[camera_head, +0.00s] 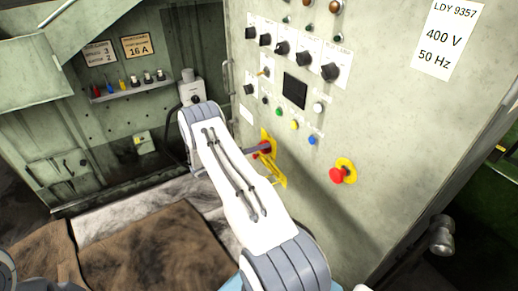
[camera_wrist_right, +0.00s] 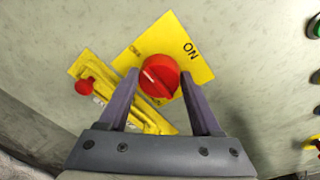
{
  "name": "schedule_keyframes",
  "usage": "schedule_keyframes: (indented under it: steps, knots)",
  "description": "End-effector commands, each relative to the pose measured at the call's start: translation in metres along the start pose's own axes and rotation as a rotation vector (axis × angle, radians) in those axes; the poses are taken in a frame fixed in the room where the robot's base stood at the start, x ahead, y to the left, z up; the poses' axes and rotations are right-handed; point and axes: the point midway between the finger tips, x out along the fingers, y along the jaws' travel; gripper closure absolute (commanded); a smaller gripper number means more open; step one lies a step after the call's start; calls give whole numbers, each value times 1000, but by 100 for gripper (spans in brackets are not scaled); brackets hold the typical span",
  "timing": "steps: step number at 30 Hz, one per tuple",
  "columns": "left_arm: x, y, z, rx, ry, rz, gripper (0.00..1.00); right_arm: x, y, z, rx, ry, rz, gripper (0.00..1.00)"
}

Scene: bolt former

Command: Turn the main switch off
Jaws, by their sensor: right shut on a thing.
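The main switch is a red round knob on a yellow plate marked ON, with a second label partly readable at upper left. It shows in the right wrist view (camera_wrist_right: 160,75) and, partly hidden by my gripper, in the head view (camera_head: 266,146). My right gripper (camera_wrist_right: 159,78) has one finger on each side of the knob and is shut on it. In the head view the right gripper (camera_head: 256,149) reaches the panel from the left. A pale mark shows on the knob's face; which label it points to is hard to tell. My left gripper is not in view.
A yellow bracket with a small red ball (camera_wrist_right: 85,86) sits beside the switch plate. A red emergency button (camera_head: 338,174) on yellow sticks out at the right. Knobs, coloured buttons and a dark screen (camera_head: 295,91) lie above. Brown and white covers lie at floor level on the left.

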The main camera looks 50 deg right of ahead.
Motion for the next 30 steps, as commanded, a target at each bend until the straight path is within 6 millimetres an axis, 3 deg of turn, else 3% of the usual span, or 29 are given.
schedule_keyframes:
  steps: [12, 13, 15, 25, 30]
  knots:
    - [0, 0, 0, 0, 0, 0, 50, 0, 1, 1, -8, -3, 2, 90]
    - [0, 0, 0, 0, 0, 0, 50, 0, 0, 1, -8, -3, 2, 23]
    - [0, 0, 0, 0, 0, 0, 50, 0, 0, 1, -8, -2, 1, 5]
    - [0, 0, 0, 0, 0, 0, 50, -2, 0, 0, -6, -2, 1, 5]
    - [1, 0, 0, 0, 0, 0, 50, -23, 1, 1, -6, -4, 3, 5]
